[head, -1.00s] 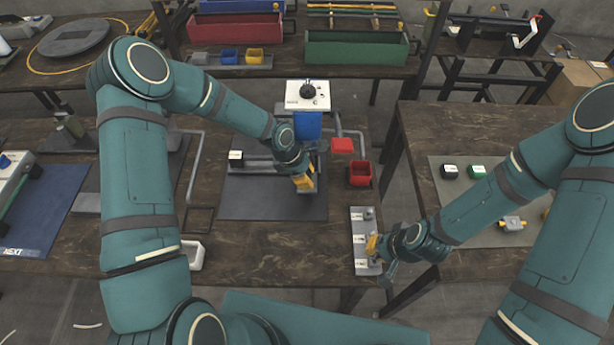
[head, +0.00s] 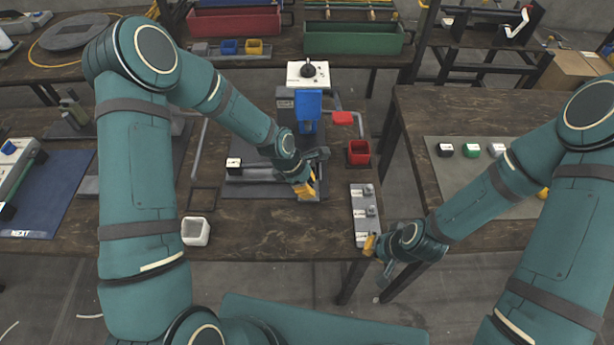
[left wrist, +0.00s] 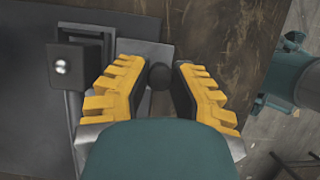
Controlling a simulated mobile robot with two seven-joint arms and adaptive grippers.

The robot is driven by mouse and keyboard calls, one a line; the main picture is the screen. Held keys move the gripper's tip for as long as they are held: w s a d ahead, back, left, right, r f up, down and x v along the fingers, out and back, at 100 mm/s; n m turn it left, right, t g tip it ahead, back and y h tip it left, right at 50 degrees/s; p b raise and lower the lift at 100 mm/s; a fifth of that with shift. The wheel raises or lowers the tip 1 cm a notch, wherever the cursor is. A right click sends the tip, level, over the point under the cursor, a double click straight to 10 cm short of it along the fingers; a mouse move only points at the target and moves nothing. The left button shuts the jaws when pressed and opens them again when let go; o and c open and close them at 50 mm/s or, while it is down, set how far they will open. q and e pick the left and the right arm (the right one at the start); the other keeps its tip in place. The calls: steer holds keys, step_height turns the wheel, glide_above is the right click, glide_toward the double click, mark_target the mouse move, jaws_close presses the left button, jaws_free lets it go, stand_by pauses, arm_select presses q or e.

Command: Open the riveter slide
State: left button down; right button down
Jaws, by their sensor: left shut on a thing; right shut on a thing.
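The riveter (head: 286,103), with a blue part (head: 308,105) at its front, stands on a dark mat behind my left gripper. My left gripper (head: 305,189) is at the near right side of its grey slide parts (head: 250,179). My right gripper (head: 370,245) is at the near end of a grey strip with small fixtures (head: 361,225). It is shut on a small part that its fingers hide.
A red bin (head: 358,152) stands right of the riveter. A gap separates the right table (head: 410,120).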

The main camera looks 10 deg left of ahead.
arm_select(q)
steer(key=shift+s+d, duration=0.15)
steer(key=shift+s, duration=0.4)
steer(key=shift+s+d, duration=0.15)
steer(key=shift+s, duration=0.4)
arm_select(e)
steer(key=shift+s+d, duration=0.1)
steer(key=shift+s, duration=0.5)
arm_select(q)
steer(key=shift+w+f, duration=0.1)
steer(key=shift+w, duration=0.15)
arm_select(e)
steer(key=shift+w, duration=0.2)
arm_select(q)
steer(key=c, duration=0.8)
jaws_free()
steer(key=shift+o, duration=0.2)
steer(key=w+v, duration=0.1)
steer(key=v, duration=1.1)
steer(key=shift+s, duration=0.45)
